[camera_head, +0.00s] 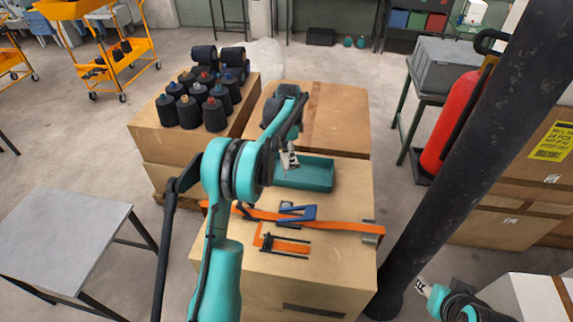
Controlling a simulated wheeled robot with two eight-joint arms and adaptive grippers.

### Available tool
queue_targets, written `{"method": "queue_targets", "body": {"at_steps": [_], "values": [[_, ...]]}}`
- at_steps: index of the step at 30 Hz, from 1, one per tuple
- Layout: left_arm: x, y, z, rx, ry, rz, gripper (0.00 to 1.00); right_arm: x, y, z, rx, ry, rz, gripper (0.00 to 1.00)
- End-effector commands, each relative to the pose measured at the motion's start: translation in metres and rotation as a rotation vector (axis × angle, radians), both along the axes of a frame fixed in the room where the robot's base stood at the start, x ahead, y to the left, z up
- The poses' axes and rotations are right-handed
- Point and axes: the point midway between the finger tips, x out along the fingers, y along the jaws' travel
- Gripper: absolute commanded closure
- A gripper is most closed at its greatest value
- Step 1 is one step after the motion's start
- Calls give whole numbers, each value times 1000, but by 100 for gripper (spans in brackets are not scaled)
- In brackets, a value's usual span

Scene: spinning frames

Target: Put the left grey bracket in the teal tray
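The teal tray (322,174) lies on the cardboard box, near its back edge. My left gripper (290,160) is over the tray's left end; its fingers are too small and partly hidden to show whether they are open or shut. A small pale grey piece (299,178) shows at the tray's left part, just below the gripper; I cannot tell whether it is a bracket or touches the gripper. My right gripper (421,285) is low at the right, away from the box, its finger opening unclear.
An orange strap (340,226) crosses the box, with a grey metal piece (372,235) at its right end. A blue clamp (297,213) and a black-and-orange tool (284,244) lie nearby. Dark yarn cones (190,110) stand behind left. A dark column (470,150) rises at right.

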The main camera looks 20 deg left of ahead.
Motion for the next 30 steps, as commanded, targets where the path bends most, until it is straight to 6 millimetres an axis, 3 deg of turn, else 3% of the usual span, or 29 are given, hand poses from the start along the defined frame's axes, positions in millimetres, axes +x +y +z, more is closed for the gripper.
{"method": "queue_targets", "body": {"at_steps": [3, 9, 13, 19, 30], "values": [[19, 18, -18, 0, 0, 3, 53, 0, 0, -9, 0, 0, 0, 60], [33, 32, -28, 0, 0, 2, 53, 0, 0, -13, 0, 0, 0, 60], [35, 33, -37, 0, 0, 2, 53, 0, 0, -17, 0, 0, 0, 60], [34, 33, -67, 0, 0, 2, 53, 0, 0, -30, 0, 0, 0, 60], [34, 32, -71, 0, 0, 2, 53, 0, 0, -30, 0, 0, 0, 60]]}}
